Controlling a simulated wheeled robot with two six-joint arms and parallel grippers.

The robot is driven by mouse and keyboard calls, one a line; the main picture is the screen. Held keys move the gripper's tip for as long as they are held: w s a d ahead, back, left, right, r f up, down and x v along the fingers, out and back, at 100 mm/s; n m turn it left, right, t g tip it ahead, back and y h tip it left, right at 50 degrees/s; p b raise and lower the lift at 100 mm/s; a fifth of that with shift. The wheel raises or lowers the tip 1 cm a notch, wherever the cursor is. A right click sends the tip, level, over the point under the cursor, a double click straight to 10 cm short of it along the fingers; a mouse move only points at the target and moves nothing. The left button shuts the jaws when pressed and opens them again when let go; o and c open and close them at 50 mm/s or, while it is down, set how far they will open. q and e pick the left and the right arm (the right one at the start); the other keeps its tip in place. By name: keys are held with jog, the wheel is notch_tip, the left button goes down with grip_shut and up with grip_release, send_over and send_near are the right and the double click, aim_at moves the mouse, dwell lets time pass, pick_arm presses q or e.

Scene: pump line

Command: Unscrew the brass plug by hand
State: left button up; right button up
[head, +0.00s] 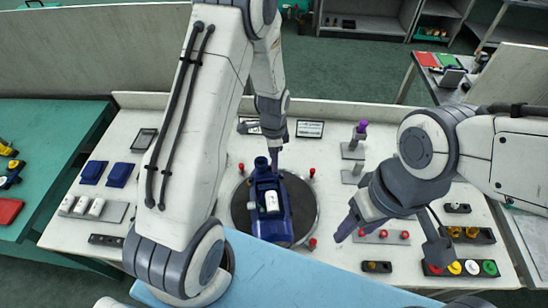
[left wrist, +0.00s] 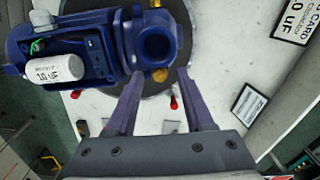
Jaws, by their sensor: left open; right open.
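The blue pump (head: 268,222) sits on a dark round turntable (head: 307,205) in the middle of the bench. In the left wrist view the pump (left wrist: 112,45) shows a round port, and a small brass plug (left wrist: 160,76) sticks out below it. Another brass fitting (left wrist: 155,3) shows at the top edge. My left gripper (head: 274,160) is at the pump's far end. Its open fingers (left wrist: 160,84) lie either side of the brass plug; I cannot tell whether they touch it. My right gripper (head: 392,240) is open and empty above the bench, right of the turntable.
A white capacitor (left wrist: 55,71) lies in the pump's open box. Red pegs (head: 312,243) surround the turntable. Framed cards (head: 309,129) lie behind it. Switch and button blocks (head: 470,268) stand right; blue blocks (head: 93,172) and a white-piece tray (head: 88,207) left.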

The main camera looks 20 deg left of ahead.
pick_arm(q)
jog(key=shift+m, duration=1.8)
jog(key=m, duration=0.3)
grip_shut()
